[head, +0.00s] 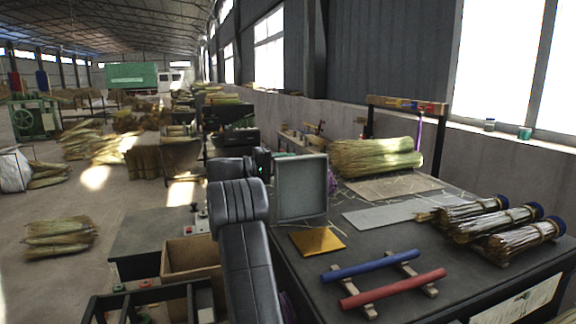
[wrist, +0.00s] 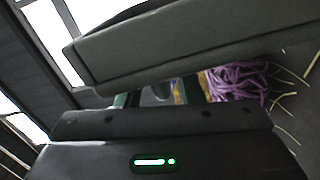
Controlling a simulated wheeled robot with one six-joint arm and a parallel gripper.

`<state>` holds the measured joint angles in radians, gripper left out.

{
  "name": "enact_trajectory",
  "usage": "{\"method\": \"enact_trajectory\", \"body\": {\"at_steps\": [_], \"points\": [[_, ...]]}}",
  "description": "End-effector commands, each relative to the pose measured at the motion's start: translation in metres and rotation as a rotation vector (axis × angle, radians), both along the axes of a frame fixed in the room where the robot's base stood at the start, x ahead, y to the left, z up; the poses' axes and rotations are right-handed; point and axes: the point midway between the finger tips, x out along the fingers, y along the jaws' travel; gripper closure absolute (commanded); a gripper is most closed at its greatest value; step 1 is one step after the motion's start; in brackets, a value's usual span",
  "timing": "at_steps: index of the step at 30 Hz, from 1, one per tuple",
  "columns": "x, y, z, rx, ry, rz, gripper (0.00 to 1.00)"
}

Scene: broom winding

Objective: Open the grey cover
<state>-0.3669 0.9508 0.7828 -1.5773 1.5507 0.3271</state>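The grey cover (head: 302,188) stands nearly upright at the left edge of the dark table in the head view, its flat framed face towards me. In the wrist view a grey slab, apparently the cover (wrist: 190,45), crosses the top, close to my gripper (wrist: 160,124). Purple twine (wrist: 240,80) and a green-edged part show in the gap between them. My gripper's dark body with a green light fills the bottom of the wrist view. Its fingertips cannot be made out, and my arm hides most of it in the head view. Contact with the cover cannot be told.
On the table (head: 290,258) are a yellow plate (head: 317,241), a blue bar (head: 370,265) and a red bar (head: 393,288) on wooden rests, bound straw bundles (head: 495,218) and a large straw pile (head: 375,157). An open cardboard box (head: 190,257) stands left of my arm.

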Motion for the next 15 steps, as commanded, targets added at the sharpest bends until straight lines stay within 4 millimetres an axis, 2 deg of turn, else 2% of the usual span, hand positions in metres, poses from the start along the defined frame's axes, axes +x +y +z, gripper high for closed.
{"method": "enact_trajectory", "body": {"at_steps": [15], "points": [[-0.04, 0.1, -0.003, 0.001, 0.001, 0.004, 0.66]]}}
